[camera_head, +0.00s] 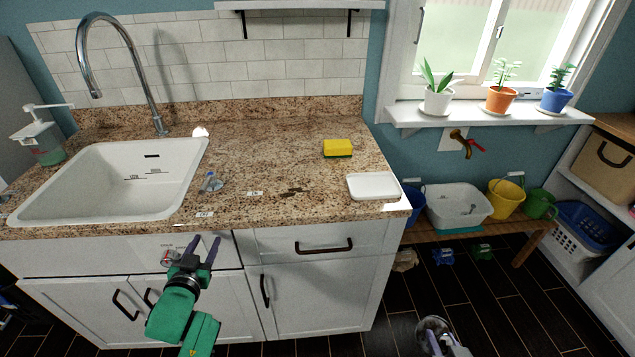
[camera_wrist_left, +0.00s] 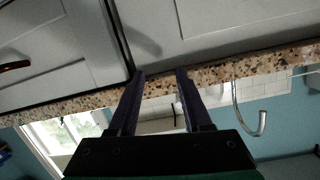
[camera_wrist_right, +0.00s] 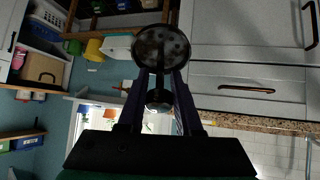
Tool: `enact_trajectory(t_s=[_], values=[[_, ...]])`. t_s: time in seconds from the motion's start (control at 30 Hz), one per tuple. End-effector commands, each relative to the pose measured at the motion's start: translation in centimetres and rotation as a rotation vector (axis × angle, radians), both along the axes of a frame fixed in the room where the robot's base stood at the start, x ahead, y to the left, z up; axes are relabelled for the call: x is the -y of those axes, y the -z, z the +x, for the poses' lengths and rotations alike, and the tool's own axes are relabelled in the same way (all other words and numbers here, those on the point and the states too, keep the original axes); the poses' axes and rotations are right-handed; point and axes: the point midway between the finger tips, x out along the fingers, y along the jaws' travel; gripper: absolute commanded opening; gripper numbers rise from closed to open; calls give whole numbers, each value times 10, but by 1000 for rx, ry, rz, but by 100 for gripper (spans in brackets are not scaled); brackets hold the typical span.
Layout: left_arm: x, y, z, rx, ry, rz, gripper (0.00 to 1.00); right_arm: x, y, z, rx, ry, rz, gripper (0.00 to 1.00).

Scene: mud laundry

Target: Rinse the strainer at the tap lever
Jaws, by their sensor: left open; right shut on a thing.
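The strainer (camera_wrist_right: 162,46) is a round, dark metal disc with a narrower end (camera_wrist_right: 158,100) between the fingers of my right gripper (camera_wrist_right: 160,76), which is shut on it. In the head view the strainer (camera_head: 433,325) is at the bottom edge, low over the floor in front of the cabinets, with my right gripper (camera_head: 436,343) partly cut off. The brass wall tap (camera_head: 459,138) with its red lever (camera_head: 477,146) is under the window, well above and apart from the strainer. My left gripper (camera_head: 203,244) is open and empty, in front of the cabinet below the sink.
A white basin (camera_head: 460,204) stands on the wooden bench below the wall tap, between a blue bucket (camera_head: 413,200) and a yellow bucket (camera_head: 505,198). The counter corner (camera_head: 402,212) juts out left of it. A chrome faucet (camera_head: 150,100) rises behind the white sink (camera_head: 110,205).

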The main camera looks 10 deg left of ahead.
Motion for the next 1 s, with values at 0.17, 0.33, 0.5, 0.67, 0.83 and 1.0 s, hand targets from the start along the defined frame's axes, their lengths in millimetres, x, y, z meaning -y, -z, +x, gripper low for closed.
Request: enact_trajectory(t_s=[0.17,0.33,0.5,0.67,0.83,1.0], values=[[-15,-66,-4,170,-18,63,49,-1,1,0,-3,-7,1,0],[-19,-82,3,209,-18,80,49,-1,-3,0,-4,-9,2,0],[-31,-83,39,209,-17,79,49,-1,-8,0,-4,-8,1,0],[-44,-82,78,207,-19,78,49,-1,-11,0,-4,-8,1,0],[-52,-80,104,205,-18,77,49,-1,-11,0,-4,-8,1,0],[-53,-79,109,203,-17,77,49,-1,-11,0,-4,-8,1,0]])
